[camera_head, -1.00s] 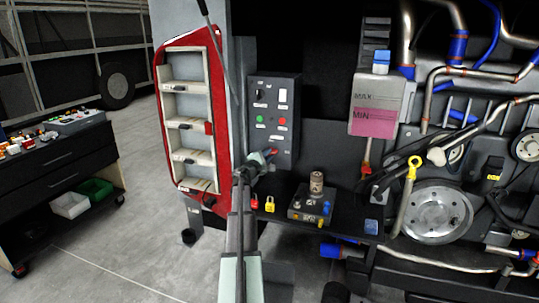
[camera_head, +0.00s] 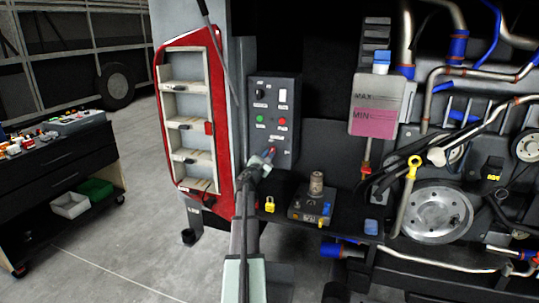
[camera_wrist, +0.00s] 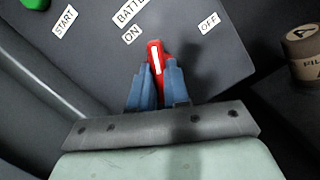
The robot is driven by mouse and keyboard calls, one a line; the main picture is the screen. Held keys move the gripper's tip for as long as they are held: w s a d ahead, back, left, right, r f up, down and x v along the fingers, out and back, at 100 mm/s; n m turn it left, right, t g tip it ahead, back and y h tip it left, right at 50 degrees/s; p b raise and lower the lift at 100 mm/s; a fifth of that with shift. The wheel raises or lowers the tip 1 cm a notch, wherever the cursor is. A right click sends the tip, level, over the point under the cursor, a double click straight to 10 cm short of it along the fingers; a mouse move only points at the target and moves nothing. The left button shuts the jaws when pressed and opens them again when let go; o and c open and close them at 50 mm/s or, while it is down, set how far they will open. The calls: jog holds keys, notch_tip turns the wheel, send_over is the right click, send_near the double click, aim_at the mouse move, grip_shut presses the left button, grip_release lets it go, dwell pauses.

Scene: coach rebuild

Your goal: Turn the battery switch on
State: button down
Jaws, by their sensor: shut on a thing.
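The battery switch is a red handle with a white stripe (camera_wrist: 155,50), low on the dark control panel. In the wrist view my gripper (camera_wrist: 157,72) is shut on it, with one blue fingertip on each side. The handle's tip points up between the ON label (camera_wrist: 131,35) and the OFF label (camera_wrist: 208,22), nearer to ON. In the head view my gripper (camera_head: 266,160) is at the panel's lower part, and only a bit of red shows there. The switch's base is hidden by the fingers.
The panel (camera_head: 287,98) also carries a green button (camera_head: 260,119), a red button (camera_head: 282,121) and a knob (camera_head: 260,94). A yellow padlock (camera_head: 269,204) and a block with a brown cylinder (camera_head: 316,183) stand on the ledge below. An open red door (camera_head: 223,130) is at left.

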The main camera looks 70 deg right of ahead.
jog(key=shift+d+r, duration=0.1)
jog(key=shift+d, duration=0.05)
jog(key=n+t, duration=0.1)
jog(key=n, duration=0.2)
jog(key=n+t, duration=0.1)
jog(key=n, duration=0.3)
jog(key=shift+s+h, duration=0.1)
jog(key=shift+h, duration=0.2)
jog(key=c, duration=1)
grip_release()
jog(key=shift+o, duration=0.4)
jog(key=r+v, duration=0.2)
jog(key=v, duration=0.7)
jog(key=shift+f, duration=0.15)
